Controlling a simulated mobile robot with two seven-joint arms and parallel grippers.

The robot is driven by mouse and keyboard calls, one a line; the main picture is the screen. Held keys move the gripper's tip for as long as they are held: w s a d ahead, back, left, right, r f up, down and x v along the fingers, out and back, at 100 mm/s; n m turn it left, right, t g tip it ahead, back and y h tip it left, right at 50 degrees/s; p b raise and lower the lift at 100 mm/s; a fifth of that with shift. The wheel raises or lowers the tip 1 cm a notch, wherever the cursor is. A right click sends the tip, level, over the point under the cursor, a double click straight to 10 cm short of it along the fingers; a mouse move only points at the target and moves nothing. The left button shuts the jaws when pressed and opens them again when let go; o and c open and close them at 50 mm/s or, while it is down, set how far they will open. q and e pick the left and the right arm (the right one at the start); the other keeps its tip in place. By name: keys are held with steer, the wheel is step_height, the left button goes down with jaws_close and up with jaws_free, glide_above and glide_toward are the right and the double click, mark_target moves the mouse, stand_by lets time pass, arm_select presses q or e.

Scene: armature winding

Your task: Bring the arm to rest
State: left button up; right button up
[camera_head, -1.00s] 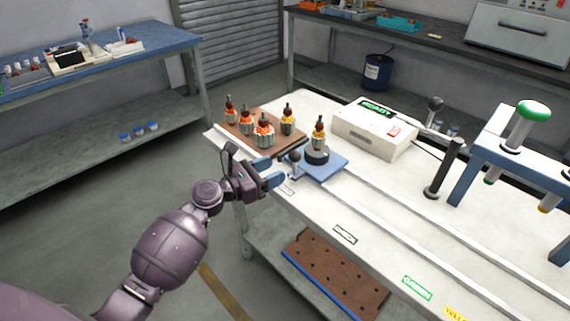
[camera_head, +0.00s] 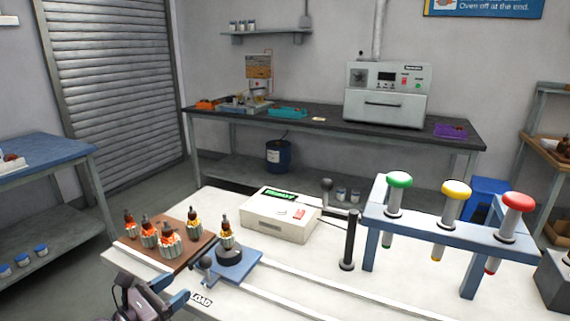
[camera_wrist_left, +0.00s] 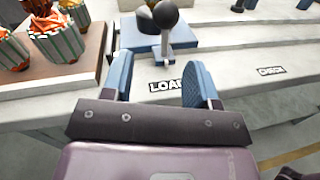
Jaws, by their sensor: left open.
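My left gripper (camera_head: 161,291) is at the table's front-left edge in the head view, near the word LOAD. In the left wrist view its blue fingers (camera_wrist_left: 160,84) are spread apart with nothing between them. A ball-topped lever (camera_wrist_left: 166,22) stands just beyond the fingertips; it also shows in the head view (camera_head: 206,264). The lever is on a blue sliding plate (camera_head: 236,266), which carries one armature (camera_head: 227,236) on a dark round holder.
A brown board (camera_head: 160,253) with several armatures lies left of the blue plate. A white box (camera_head: 281,216) and a blue frame with green, yellow and red knobs (camera_head: 450,226) stand further right. An oven (camera_head: 387,95) sits on the back bench (camera_head: 330,122).

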arm_select(q)
steer(key=s+f+m+g+y+p, duration=0.1)
steer(key=s+f+m+y, duration=0.4)
steer(key=s+m, duration=0.9)
steer(key=s+f+m+g+y+p, duration=0.2)
steer(key=s+f+m+y, duration=0.3)
steer(key=s+f+m, duration=0.4)
steer(key=s+m+g, duration=0.1)
steer(key=s+m, duration=0.4)
steer(key=s, duration=0.1)
steer(key=shift+s+d+f+m, duration=0.2)
steer(key=shift+s+d+m, duration=0.1)
steer(key=shift+s, duration=0.1)
